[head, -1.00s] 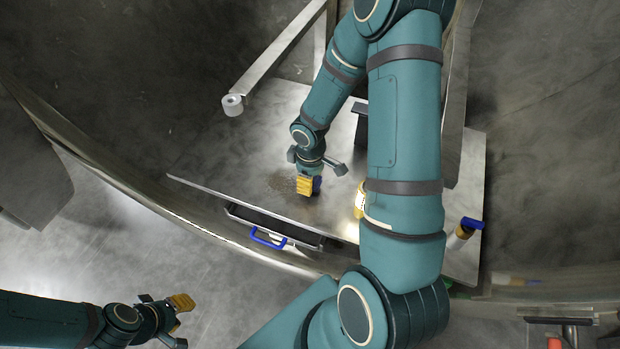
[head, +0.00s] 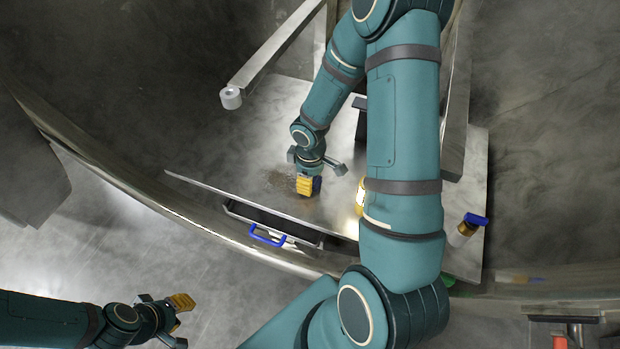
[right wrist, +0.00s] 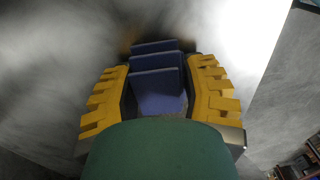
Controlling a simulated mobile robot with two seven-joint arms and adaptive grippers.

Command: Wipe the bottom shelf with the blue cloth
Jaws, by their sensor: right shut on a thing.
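The bottom shelf is a grey metal plate (head: 235,150) in the middle of the head view. A brownish stain (head: 279,181) lies on it, just left of my right gripper (head: 309,187). That gripper points down at the shelf and is shut on the blue cloth (right wrist: 158,88), which shows as dark blue folds between the yellow fingers in the right wrist view. Contact between cloth and shelf cannot be made out. My left gripper (head: 180,314) is low at the left, away from the shelf, empty and seemingly open.
A drawer with a blue handle (head: 267,236) is at the shelf's front edge. A yellow object (head: 360,197) is partly hidden by my right arm.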

